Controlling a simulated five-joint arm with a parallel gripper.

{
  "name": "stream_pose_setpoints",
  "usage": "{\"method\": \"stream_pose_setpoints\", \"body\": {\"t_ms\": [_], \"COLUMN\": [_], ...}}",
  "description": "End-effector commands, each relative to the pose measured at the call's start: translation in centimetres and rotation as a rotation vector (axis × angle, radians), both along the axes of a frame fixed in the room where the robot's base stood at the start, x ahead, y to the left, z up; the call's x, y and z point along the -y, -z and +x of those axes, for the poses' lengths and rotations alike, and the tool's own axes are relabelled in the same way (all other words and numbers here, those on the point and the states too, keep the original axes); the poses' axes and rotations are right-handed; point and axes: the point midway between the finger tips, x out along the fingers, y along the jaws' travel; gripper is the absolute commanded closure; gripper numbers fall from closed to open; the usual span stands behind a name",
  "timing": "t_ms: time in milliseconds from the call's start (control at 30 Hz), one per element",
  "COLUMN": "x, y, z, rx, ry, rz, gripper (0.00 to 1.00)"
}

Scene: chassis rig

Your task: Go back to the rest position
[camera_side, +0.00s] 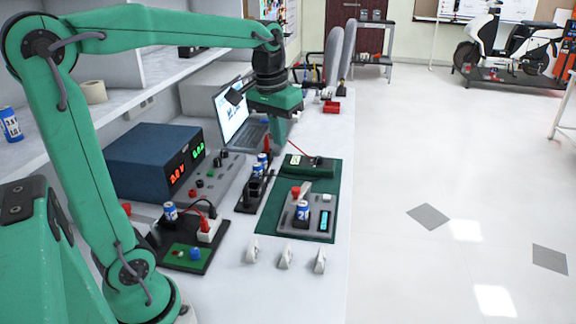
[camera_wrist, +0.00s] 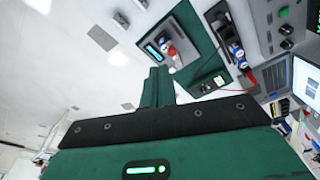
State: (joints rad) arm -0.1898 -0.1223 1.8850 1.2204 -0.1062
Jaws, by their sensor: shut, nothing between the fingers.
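My gripper (camera_side: 278,130) hangs above the bench in the side view, near the laptop, with its fingers together and nothing held. In the wrist view my shut green fingers (camera_wrist: 157,88) stick up in front of the dark jaw bar. The gripper is above and apart from the things on the bench. Below and in front of it lies a dark green mat (camera_side: 268,224) with a grey chassis unit (camera_side: 305,218) bearing a blue cell and a red knob. The unit also shows in the wrist view (camera_wrist: 160,35).
A blue power supply (camera_side: 150,165) with lit digits stands left of the mat. A black cell holder (camera_side: 254,190), an open laptop (camera_side: 235,115) and a wired board (camera_side: 187,243) are also on the bench. White clips (camera_side: 285,257) lie near the front. The floor at right is open.

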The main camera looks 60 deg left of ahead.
Motion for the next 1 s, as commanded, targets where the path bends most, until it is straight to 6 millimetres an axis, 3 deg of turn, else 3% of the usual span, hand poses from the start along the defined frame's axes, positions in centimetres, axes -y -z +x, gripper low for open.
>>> {"method": "stream_pose_setpoints", "body": {"t_ms": [267, 600, 800, 1000], "x": [2.9, 5.5, 6.4, 6.8], "y": [0.3, 2.4, 3.9, 4.6], "z": [-4.6, -9.7, -11.9, -12.7], "rx": [0.109, 0.24, 0.302, 0.329], "ry": [0.099, 0.215, 0.266, 0.289], "rz": [0.024, 0.05, 0.061, 0.066], "gripper": [1.0, 1.0, 1.0, 1.0]}}
